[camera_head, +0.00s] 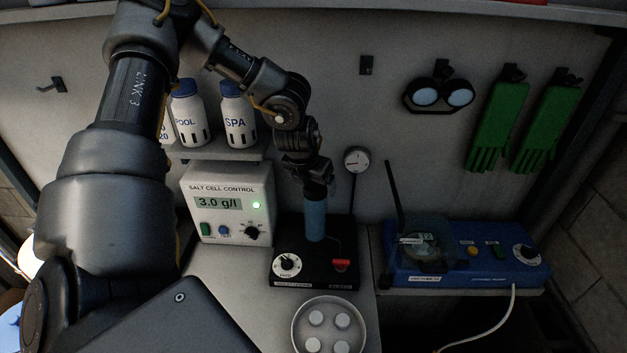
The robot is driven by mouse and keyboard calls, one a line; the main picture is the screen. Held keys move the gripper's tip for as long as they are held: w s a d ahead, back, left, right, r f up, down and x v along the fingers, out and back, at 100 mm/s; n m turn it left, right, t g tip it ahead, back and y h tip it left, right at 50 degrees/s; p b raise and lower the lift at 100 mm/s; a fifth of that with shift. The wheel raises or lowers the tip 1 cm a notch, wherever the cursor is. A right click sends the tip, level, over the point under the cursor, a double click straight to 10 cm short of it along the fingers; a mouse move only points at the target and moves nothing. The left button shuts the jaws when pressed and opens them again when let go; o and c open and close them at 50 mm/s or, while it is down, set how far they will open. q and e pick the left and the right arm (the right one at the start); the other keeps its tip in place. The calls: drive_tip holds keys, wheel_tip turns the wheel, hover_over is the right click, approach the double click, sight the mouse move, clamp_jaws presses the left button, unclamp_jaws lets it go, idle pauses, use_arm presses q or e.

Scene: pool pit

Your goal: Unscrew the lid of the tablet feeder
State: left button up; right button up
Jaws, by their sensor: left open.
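What looks like the tablet feeder is a blue upright cylinder (316,218) on a black base (305,268) with a white dial and a red part on its front. My left gripper (318,183) reaches down from above and is at the top of the cylinder, with open jaws. The dark gripper hides the top, so I cannot make out the lid or tell whether the fingers touch it. My right gripper is not in view.
A round dish (296,327) with several white tablets stands in front. The salt cell control box (228,204) is close on the left, below a shelf of bottles (238,115). A gauge (356,160) and a blue pump unit (470,262) are on the right.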

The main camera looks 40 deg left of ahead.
use_arm(q)
drive_tip(key=shift+w+a+f, duration=0.1)
drive_tip(key=shift+w+f, duration=0.05)
drive_tip(key=shift+f, duration=0.05)
drive_tip(key=shift+c, duration=0.4)
